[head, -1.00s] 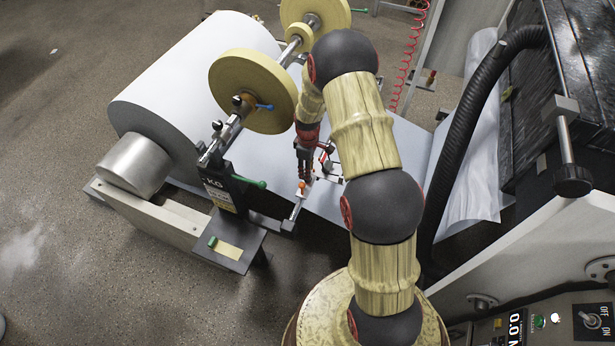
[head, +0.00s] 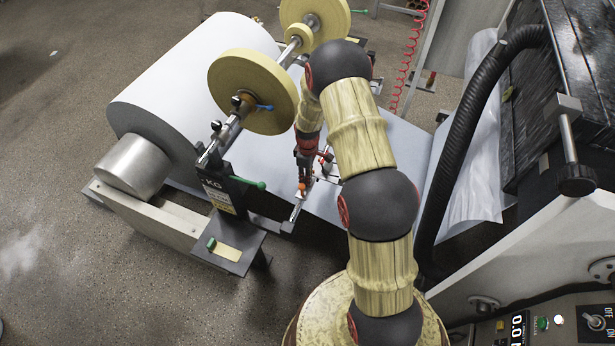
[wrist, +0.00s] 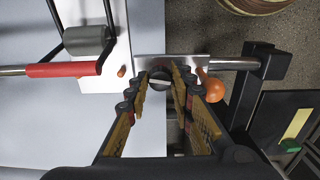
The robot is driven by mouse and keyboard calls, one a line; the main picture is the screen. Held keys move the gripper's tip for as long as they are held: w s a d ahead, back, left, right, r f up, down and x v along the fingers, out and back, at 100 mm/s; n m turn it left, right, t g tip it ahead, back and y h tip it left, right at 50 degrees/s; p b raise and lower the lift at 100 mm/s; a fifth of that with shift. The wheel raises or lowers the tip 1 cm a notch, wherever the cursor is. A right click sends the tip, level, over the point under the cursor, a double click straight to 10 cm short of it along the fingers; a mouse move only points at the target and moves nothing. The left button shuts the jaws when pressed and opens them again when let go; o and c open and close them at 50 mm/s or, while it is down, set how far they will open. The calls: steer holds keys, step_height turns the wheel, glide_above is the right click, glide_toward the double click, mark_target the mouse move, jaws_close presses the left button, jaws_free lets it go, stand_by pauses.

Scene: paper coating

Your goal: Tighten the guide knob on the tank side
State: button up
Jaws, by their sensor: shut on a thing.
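My gripper (wrist: 160,76) reaches down to the metal guide plate (wrist: 198,64) on the cross rod. Its fingertips are closed around a small dark round knob (wrist: 160,83) with a pale bar across it, and they hide its sides. An orange ball-shaped knob (wrist: 212,88) sits just right of the fingers in the wrist view, apart from the gripped knob. In the head view my gripper (head: 304,176) is at the end of the rod, next to the orange knob (head: 301,187); the gripped knob is hidden there.
A white paper web (head: 262,165) runs beneath from the large paper roll (head: 195,75). A dark bracket (wrist: 262,65) holds the rod's right end. A green-tipped lever (head: 250,183) and yellow discs (head: 250,92) stand left of my arm.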

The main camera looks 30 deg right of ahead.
jaws_close()
steer(key=shift+m, duration=0.3)
steer(key=m+p, duration=0.1)
steer(key=m, duration=0.2)
steer(key=shift+m, duration=0.4)
steer(key=m, duration=0.3)
steer(key=shift+m, duration=0.3)
steer(key=m+p, duration=0.1)
steer(key=m, duration=0.3)
steer(key=shift+m, duration=2.5)
steer(key=o, duration=0.6)
jaws_free()
steer(key=shift+c, duration=0.2)
